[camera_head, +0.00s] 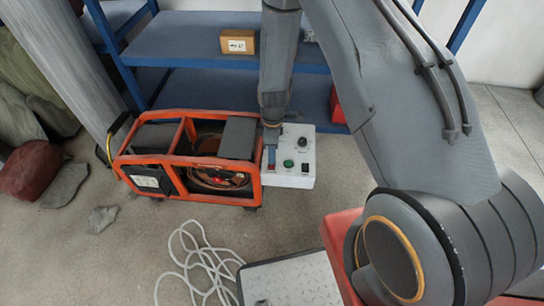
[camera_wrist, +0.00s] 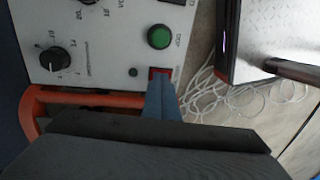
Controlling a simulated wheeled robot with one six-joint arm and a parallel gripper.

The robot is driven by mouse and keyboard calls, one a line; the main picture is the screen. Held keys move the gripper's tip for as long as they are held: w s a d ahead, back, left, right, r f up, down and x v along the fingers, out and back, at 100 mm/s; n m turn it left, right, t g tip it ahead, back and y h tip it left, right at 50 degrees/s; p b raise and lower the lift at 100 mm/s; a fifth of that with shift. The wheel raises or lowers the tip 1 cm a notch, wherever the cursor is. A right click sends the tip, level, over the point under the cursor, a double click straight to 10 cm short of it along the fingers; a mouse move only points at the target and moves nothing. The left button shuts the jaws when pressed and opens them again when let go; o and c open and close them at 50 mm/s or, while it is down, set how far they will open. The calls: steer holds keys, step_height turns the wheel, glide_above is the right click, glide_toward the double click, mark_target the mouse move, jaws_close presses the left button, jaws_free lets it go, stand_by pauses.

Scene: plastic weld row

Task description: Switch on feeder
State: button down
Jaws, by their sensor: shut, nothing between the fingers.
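The feeder is an orange-framed machine (camera_head: 190,190) on the floor with a white control box (camera_head: 295,180) at its right end. The box's panel fills the upper left of the wrist view (camera_wrist: 100,70), with a green button (camera_wrist: 159,37), a black knob (camera_wrist: 57,60) and a red switch (camera_wrist: 152,71). The green button also shows in the head view (camera_head: 288,163). My gripper (camera_head: 271,158) points down over the panel's left edge. Its blue fingers (camera_wrist: 161,90) are shut and empty, with tips at the red switch and partly covering it. I cannot tell whether they press it.
A blue shelf (camera_head: 190,50) with a cardboard box (camera_head: 238,41) stands behind the feeder. A white cable (camera_head: 205,265) lies coiled on the floor in front, beside a metal-plated case (camera_head: 295,280). Rocks (camera_head: 65,185) lie at the left. Bare floor lies between.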

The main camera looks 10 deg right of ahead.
step_height(320, 180, up, 13)
steer(key=w+p, duration=0.1)
steer(key=p, duration=0.1)
steer(key=shift+w+d+r, duration=0.2)
steer(key=shift+w+d, duration=0.1)
steer(key=shift+s+f+b, duration=0.1)
steer(key=shift+b, duration=0.2)
steer(key=b, duration=0.1)
steer(key=s+b, duration=0.1)
steer(key=shift+s+a+b, duration=0.1)
steer(key=shift+a+b, duration=0.15)
steer(key=shift+b, duration=0.1)
steer(key=f, duration=0.4)
steer(key=s+f+b, duration=0.1)
steer(key=f, duration=0.8)
steer(key=shift+s+a+f, duration=0.25)
steer(key=shift+s+f, duration=0.1)
